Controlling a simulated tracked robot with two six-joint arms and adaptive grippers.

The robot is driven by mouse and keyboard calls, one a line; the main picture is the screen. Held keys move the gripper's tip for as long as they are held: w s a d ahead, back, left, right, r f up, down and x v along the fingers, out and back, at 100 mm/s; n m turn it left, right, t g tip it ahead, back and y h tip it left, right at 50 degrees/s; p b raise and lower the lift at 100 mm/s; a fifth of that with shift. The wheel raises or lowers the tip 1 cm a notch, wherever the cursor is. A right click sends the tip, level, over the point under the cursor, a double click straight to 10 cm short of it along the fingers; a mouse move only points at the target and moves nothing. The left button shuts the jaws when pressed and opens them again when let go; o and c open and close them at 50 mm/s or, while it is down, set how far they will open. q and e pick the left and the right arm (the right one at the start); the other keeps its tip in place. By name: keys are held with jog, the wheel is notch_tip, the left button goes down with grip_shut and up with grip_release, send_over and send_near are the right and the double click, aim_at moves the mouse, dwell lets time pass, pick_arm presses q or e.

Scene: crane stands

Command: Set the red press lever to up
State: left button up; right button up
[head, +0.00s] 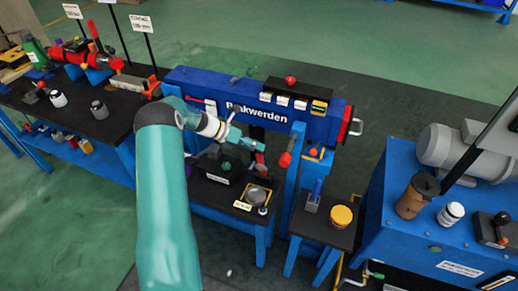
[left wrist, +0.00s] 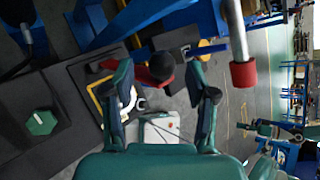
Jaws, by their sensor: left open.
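A red lever (head: 261,168) with a black ball knob stands on the press bench, partly hidden by my gripper in the head view. In the left wrist view the red lever (left wrist: 146,77) shows just beyond the fingertips, its knob between their lines. My left gripper (head: 253,146) is open and empty, its two fingers (left wrist: 164,88) apart on either side of the knob. I cannot tell whether a finger touches the lever. My right gripper does not show clearly in either view.
A silver rod with a red end (left wrist: 243,75) hangs right of the fingers; its red grip (head: 285,160) is close in the head view. A green button box (head: 226,167) and yellow-edged tray (head: 257,196) are on the bench.

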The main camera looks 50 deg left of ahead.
pick_arm(q)
jog(key=v, duration=0.8)
jog(key=shift+s, duration=0.2)
jog(key=shift+a+r, duration=0.1)
jog(key=shift+a, duration=0.05)
